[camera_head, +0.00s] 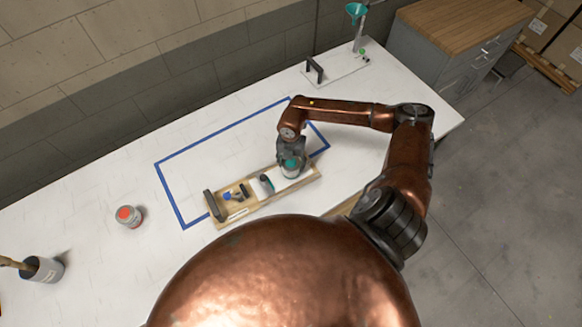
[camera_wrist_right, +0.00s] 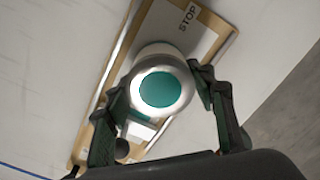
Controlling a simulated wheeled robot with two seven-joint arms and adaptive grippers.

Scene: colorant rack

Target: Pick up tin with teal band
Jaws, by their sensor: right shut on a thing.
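The tin with teal on it (camera_wrist_right: 160,90) is pale grey, with a round teal patch on its top in the right wrist view. My right gripper (camera_wrist_right: 158,84) is shut on it, one finger on each side. In the head view the tin (camera_head: 291,172) is at the right end of a wooden tray (camera_head: 282,195), partly hidden by my right gripper (camera_head: 290,158). I cannot tell whether the tin touches the tray floor. My left gripper is not in view.
A STOP label (camera_wrist_right: 188,17) is at one end. Blue tape (camera_head: 170,196) outlines an area around it. A red-topped tin (camera_head: 130,216) and a grey cup (camera_head: 42,269) stand left. The table between is clear.

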